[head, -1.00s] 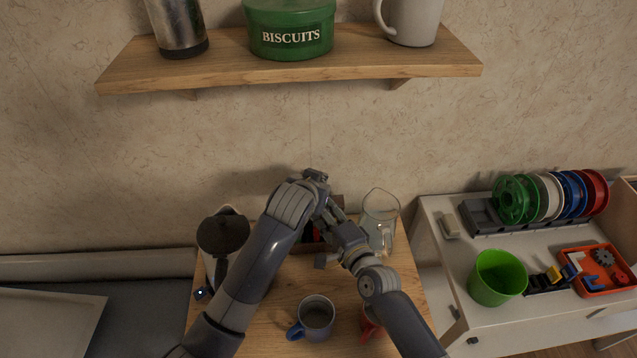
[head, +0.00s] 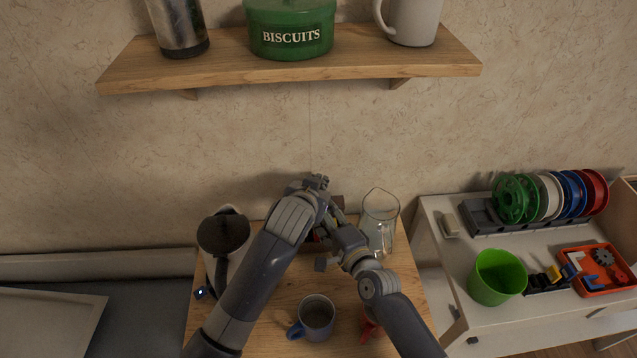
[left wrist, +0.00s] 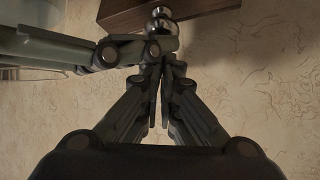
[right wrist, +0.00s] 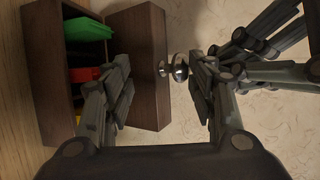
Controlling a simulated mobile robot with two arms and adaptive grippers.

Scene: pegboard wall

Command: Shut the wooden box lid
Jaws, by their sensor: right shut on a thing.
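The dark brown wooden box (right wrist: 48,110) stands open in the right wrist view, with green, red and yellow things inside. Its lid (right wrist: 138,60) is raised and has a round metal knob (right wrist: 180,68). My right gripper (right wrist: 163,75) is shut on the lid, with one finger on each side near the knob. In the left wrist view, my left gripper (left wrist: 164,72) is shut and empty, its fingertips close below the knob (left wrist: 160,20) and beside a right finger. In the head view, my arms hide most of the box and lid.
A glass jug (head: 379,222) stands close right of the box, a dark-lidded pitcher (head: 224,235) to the left. A wall shelf (head: 300,68) hangs above.

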